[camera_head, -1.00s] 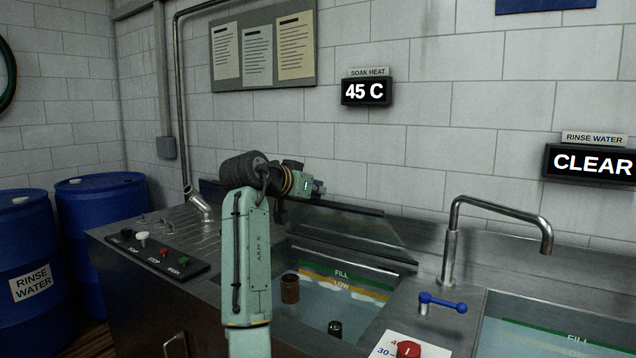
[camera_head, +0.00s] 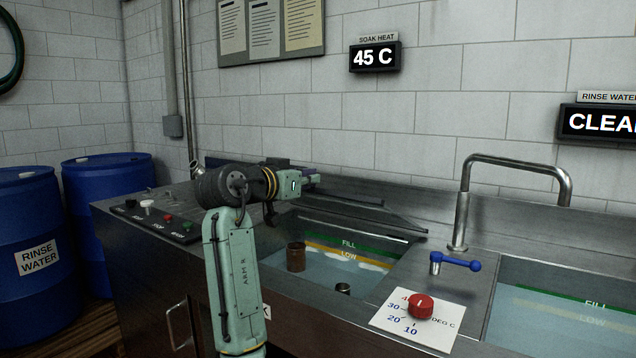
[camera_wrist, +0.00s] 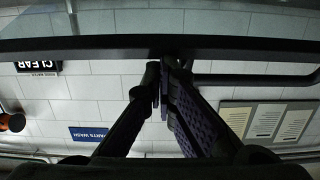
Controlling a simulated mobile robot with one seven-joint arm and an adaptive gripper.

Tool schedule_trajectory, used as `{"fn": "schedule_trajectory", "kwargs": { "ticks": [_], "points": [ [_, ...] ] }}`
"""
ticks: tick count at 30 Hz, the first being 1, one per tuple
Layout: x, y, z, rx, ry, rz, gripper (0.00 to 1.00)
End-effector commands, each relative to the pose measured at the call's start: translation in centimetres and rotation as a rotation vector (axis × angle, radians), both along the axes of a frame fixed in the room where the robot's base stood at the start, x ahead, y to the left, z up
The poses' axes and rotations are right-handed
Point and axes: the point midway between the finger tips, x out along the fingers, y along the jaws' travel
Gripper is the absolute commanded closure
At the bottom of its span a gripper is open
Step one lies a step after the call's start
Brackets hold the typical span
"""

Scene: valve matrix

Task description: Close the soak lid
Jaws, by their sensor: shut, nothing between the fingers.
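The soak lid (camera_head: 365,217) is a dark-framed panel over the back of the soak basin (camera_head: 330,262). It is tilted partly down and seen nearly edge-on, with the basin still open in front. In the wrist view, a long dark bar (camera_wrist: 80,46), apparently the lid's edge, crosses the picture. My gripper (camera_head: 314,177) is above the lid's left part in the head view. Its fingers (camera_wrist: 160,70) are shut and empty, with their tips at or very near the bar; contact is unclear.
A brown cylinder (camera_head: 296,257) and a small dark cylinder (camera_head: 343,289) stand in the basin. A red dial (camera_head: 420,306), a blue-handled valve (camera_head: 455,263) and a tall faucet (camera_head: 462,215) lie to the right. A button panel (camera_head: 160,222) and blue barrels (camera_head: 105,190) are left.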

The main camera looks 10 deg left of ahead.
Motion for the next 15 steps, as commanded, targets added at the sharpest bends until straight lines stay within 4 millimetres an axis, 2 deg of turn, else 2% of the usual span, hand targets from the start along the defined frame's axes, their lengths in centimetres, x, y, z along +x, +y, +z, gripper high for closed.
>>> {"fn": "schedule_trajectory", "kwargs": {
  "ticks": [1,9,15],
  "points": [
    [-0.6,0.2,-2.8,-0.009,-0.022,-0.001,1.00],
    [-3.0,1.0,-8.5,-0.057,-0.151,-0.002,1.00],
    [-4.1,1.4,-12.0,-0.085,-0.232,-0.002,1.00]
  ]
}}
